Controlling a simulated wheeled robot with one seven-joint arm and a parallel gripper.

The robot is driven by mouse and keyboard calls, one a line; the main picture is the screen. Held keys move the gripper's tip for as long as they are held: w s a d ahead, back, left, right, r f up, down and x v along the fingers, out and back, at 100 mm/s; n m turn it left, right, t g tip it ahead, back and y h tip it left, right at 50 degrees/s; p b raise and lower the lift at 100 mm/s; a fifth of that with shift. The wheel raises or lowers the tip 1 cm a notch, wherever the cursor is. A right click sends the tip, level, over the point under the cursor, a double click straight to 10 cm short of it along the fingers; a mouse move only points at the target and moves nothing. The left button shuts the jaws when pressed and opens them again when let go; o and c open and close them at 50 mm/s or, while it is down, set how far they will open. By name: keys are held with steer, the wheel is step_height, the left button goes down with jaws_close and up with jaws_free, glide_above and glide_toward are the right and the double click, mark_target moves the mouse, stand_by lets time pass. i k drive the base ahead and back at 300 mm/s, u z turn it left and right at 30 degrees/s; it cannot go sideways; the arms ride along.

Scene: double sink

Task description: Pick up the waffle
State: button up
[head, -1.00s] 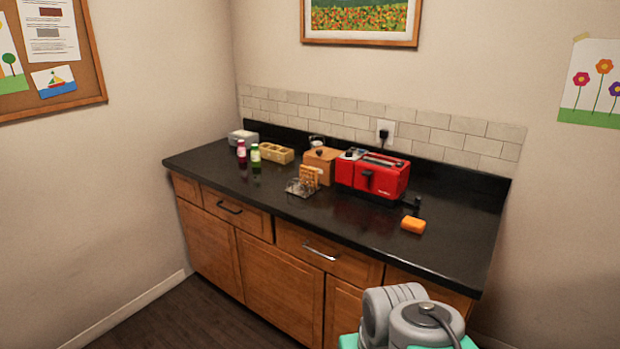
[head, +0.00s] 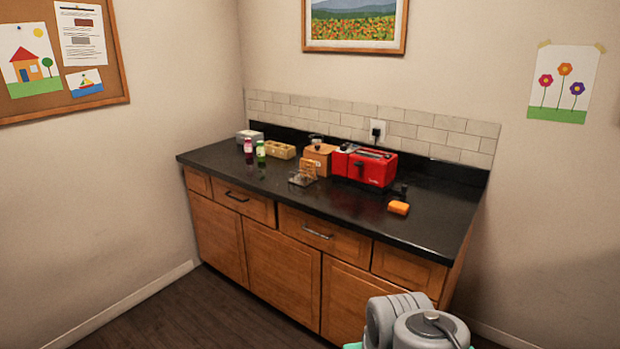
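A small golden-brown piece that looks like the waffle (head: 309,166) stands upright in a wire rack (head: 301,179) on the black counter. It is left of the red toaster (head: 371,167) and in front of a wooden box (head: 320,157). It is small in the picture, so its surface detail is hard to tell. Grey links of my arm show at the bottom right, well apart from the counter objects. My gripper is not in view.
Two bottles (head: 261,150), a tan tray (head: 281,151) and a grey box (head: 249,137) stand at the left. The counter's front strip is clear.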

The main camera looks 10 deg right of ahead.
mark_target(307, 164)
steer(key=u, duration=0.6)
steer(key=i, duration=0.9)
steer(key=u, duration=0.6)
steer(key=i, duration=1.4)
steer(key=z, duration=0.5)
steer(key=i, duration=0.85)
steer(key=z, duration=0.7)
